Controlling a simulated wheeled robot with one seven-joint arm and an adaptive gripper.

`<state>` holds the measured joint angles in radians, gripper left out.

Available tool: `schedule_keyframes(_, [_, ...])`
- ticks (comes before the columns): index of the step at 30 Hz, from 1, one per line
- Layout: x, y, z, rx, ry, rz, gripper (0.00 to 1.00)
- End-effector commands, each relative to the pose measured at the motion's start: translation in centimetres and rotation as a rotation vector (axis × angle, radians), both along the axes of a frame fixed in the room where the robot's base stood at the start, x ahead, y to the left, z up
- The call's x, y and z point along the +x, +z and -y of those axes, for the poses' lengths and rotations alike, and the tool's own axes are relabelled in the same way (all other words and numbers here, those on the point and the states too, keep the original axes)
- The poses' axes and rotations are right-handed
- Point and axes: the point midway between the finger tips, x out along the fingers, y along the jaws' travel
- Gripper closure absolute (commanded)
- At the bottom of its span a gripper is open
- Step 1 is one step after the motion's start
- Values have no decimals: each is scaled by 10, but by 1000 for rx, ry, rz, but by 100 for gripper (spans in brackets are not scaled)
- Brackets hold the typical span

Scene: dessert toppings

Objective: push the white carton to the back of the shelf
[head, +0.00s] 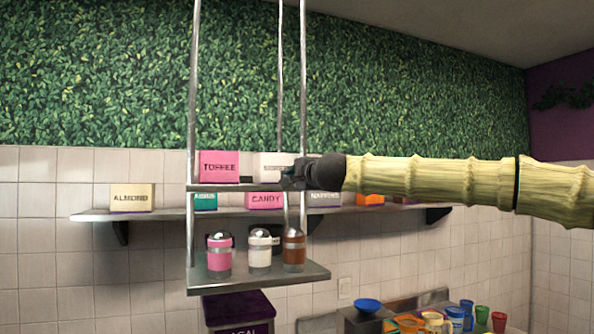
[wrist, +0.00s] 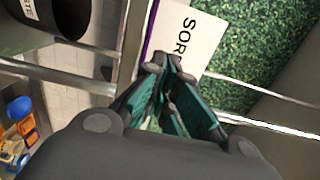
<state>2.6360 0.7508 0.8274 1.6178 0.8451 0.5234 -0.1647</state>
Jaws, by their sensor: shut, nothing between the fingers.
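The white carton (head: 272,164) stands on the upper level of the hanging metal shelf (head: 214,187), just right of a pink TOFFEE box (head: 219,166). My gripper (head: 292,180) is in front of the carton's right side and hides part of it. In the wrist view the carton (wrist: 188,34) shows black letters starting "SOR" and a purple edge. My gripper's fingers (wrist: 172,62) are shut and empty, with their tips at the carton's near edge. I cannot tell whether they touch it.
Thin metal rods (head: 193,90) hold up the hanging shelf close to my gripper. The lower tray (head: 262,283) holds pink, white and brown jars. Behind is a wall shelf (head: 92,214) with ALMOND (head: 132,198), CANDY (head: 265,201) and other boxes. Colourful cups (head: 482,315) stand at lower right.

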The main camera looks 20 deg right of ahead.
Motion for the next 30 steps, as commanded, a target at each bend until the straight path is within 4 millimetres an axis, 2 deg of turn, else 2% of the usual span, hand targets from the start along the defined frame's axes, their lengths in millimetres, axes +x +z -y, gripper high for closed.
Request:
schedule_keyframes(6, [21,2,-2,1,0,-1,100])
schedule_keyframes(12, [31,2,-3,1,0,0,100])
schedule_keyframes(30, [38,1,-4,-1,0,0,100])
